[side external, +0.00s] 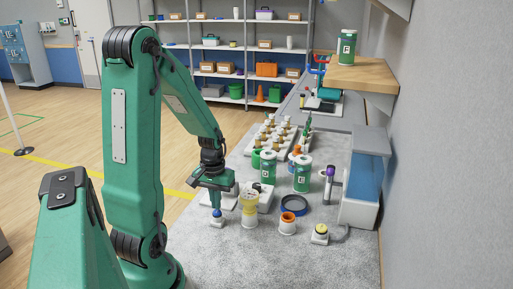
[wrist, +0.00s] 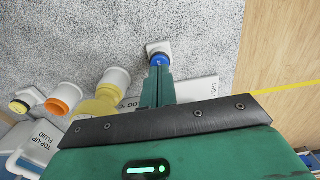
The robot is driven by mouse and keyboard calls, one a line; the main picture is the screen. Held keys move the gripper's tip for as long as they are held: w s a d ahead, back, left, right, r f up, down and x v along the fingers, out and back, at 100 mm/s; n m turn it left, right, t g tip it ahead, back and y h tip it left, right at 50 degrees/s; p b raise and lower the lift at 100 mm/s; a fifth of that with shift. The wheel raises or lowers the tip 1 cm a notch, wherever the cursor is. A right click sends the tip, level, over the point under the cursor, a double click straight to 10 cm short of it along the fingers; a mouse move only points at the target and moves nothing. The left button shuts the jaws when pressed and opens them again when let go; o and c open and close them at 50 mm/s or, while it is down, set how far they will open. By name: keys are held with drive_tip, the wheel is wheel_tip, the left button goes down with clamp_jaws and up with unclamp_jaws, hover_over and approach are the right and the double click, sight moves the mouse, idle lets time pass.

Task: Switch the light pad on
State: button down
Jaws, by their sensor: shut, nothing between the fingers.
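A small white block with a blue button top (side external: 217,214) stands on the grey speckled table under my gripper (side external: 216,206). In the wrist view the blue button (wrist: 158,59) is right at my fingertips (wrist: 160,70). My gripper is shut with its fingers together and points down at the button. I cannot tell whether the tips touch it. A white pad marked LIGHT (wrist: 202,89) lies beside the block, partly hidden behind my gripper. It shows in the side view as a pale plate (side external: 229,201) behind my gripper.
To the right stand a yellow funnel-shaped piece (side external: 249,205), an orange-rimmed white cup (side external: 288,224), a yellow-topped block (side external: 320,234) and a dark blue ring (side external: 294,204). Green-and-white canisters (side external: 302,174) stand behind. The front of the table (side external: 270,268) is clear.

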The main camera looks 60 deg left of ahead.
sight(217, 211)
drive_tip(key=shift+f, duration=0.85)
idle(0.7)
drive_tip(key=shift+r, duration=3.55)
drive_tip(key=d+r+m+t, duration=0.2)
drive_tip(key=d+r+m, duration=0.2)
drive_tip(key=d, duration=0.6)
drive_tip(key=d+r+m+t, duration=0.3)
drive_tip(key=d+r+m, duration=0.2)
drive_tip(key=d+r, duration=0.4)
drive_tip(key=shift+d+t, duration=0.3)
drive_tip(key=shift+d, duration=0.3)
